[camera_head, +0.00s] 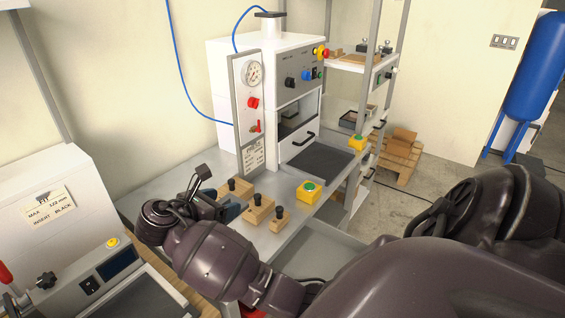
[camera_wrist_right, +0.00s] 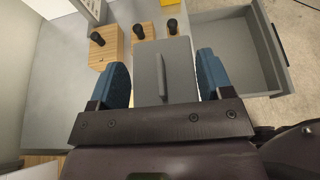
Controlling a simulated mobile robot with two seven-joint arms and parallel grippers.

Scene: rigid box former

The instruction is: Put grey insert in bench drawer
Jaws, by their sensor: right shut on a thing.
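The grey insert (camera_wrist_right: 178,72), a flat block with a raised ridge, sits between the two blue fingers of my right gripper (camera_wrist_right: 163,62) in the wrist view. The gripper is shut on it. In the head view a blue finger of the right gripper (camera_head: 231,212) shows beside the wooden blocks, and my arm hides the insert. The bench drawer (camera_wrist_right: 280,52) is pulled open and looks empty where visible, right of the held insert. It also shows in the head view (camera_head: 322,246), partly behind my arm. My left gripper is not in view.
Several wooden blocks with black knobs (camera_head: 236,190) stand on the bench (camera_head: 160,184) close by the gripper. A yellow box with a green button (camera_head: 310,190) is at the bench edge. The white press (camera_head: 236,78) stands behind. Open floor lies beyond the drawer.

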